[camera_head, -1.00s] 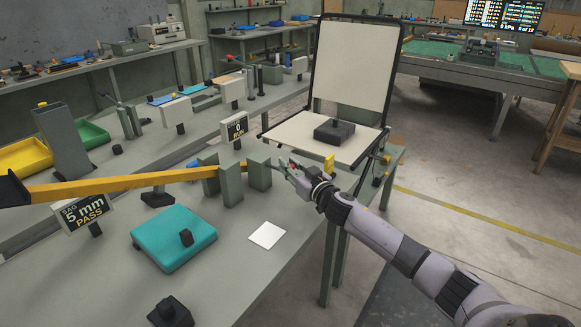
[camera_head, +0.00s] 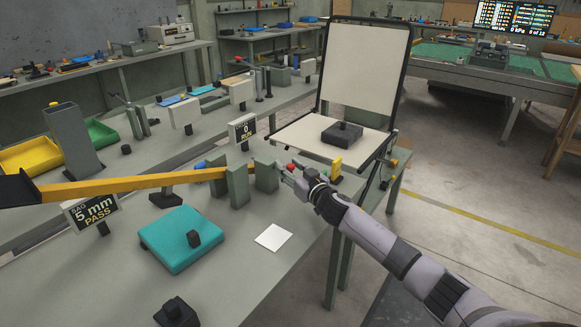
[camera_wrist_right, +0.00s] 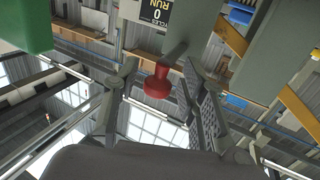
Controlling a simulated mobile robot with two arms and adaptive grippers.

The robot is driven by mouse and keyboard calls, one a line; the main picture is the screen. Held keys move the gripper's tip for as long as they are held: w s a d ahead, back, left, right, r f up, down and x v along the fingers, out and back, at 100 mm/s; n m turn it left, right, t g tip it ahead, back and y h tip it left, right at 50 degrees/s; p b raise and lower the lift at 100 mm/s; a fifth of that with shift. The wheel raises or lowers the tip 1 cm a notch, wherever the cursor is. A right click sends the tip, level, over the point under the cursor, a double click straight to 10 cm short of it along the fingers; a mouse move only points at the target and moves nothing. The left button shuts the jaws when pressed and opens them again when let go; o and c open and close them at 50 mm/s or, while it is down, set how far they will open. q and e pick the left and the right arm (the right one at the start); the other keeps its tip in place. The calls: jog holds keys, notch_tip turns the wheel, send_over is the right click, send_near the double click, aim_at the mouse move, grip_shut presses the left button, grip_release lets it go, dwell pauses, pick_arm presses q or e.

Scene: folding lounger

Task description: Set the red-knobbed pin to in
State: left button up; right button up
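The pin's red knob (camera_head: 291,166) shows at the right-hand grey post (camera_head: 266,177) on the bench. In the right wrist view the red knob (camera_wrist_right: 158,84) sits on a short grey shaft that runs to a grey-green block. My right gripper (camera_head: 287,171) is at the knob, coming in from the right. In the wrist view its two fingers (camera_wrist_right: 158,95) are apart, one on each side of the knob, with gaps visible. I cannot tell how deep the pin sits. My left gripper is not in view.
A yellow beam (camera_head: 135,184) runs left from the posts. A folding lounger (camera_head: 302,133) with a dark weight (camera_head: 342,134) stands behind my gripper. A teal pad (camera_head: 180,242) and a white card (camera_head: 273,237) lie in front. A "0 RUN" sign (camera_head: 242,130) stands behind the posts.

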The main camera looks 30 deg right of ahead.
jog(key=shift+r, duration=0.2)
jog(key=s, duration=1.2)
jog(key=shift+a, duration=0.1)
